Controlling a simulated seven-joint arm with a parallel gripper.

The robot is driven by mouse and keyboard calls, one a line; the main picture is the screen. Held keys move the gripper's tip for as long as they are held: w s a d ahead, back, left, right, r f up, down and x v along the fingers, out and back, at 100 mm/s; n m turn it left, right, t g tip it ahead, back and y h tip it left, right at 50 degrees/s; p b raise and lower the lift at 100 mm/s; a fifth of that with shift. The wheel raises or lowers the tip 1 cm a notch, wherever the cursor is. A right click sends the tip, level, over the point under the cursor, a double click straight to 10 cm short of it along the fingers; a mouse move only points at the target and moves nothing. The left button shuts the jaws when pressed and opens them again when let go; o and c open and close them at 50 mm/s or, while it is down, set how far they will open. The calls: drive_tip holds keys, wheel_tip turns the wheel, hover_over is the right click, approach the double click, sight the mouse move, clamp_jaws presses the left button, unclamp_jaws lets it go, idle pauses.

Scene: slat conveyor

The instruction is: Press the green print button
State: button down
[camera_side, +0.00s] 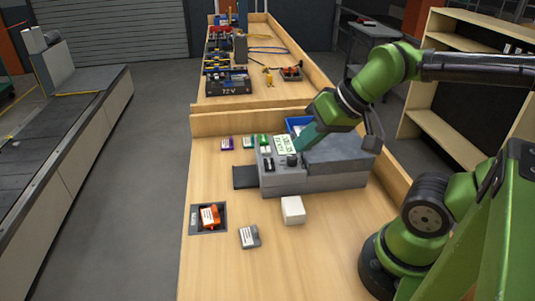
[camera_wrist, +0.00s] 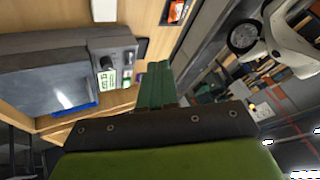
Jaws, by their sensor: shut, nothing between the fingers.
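A grey printer (camera_side: 330,180) stands on the wooden bench, with a raised control panel on its left part. The panel carries a pale screen with green print (camera_side: 284,144) and a black knob (camera_side: 292,160). The same screen shows in the wrist view (camera_wrist: 107,80). I cannot pick out the green print button clearly; it is too small or hidden. My gripper (camera_side: 298,146) has teal fingers, pointing down at the panel's right side, close to the screen and knob. In the wrist view its fingers (camera_wrist: 158,70) are together and empty. I cannot tell whether they touch the panel.
Small purple (camera_side: 227,144) and green (camera_side: 263,140) cartridges stand behind the printer's left end. A white block (camera_side: 293,210), a grey box (camera_side: 249,237) and an orange item in a dark tray (camera_side: 209,218) lie in front. A blue bin (camera_side: 298,123) is behind.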

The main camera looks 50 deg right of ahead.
drive_tip(key=w+d+f+m+g+y, duration=0.1)
drive_tip(key=w+d+f+m+g, duration=0.15)
drive_tip(key=w+d+m, duration=0.65)
drive_tip(key=m+t+y, duration=0.1)
drive_tip(key=m+t, duration=0.3)
drive_tip(key=m, duration=0.4)
hover_over(266, 139)
drive_tip(key=f, duration=0.1)
drive_tip(key=shift+d+f, duration=0.1)
drive_tip(key=shift+f, duration=0.05)
drive_tip(key=shift+f, duration=0.1)
drive_tip(key=shift+f, duration=4.35)
drive_tip(key=shift+f, duration=0.45)
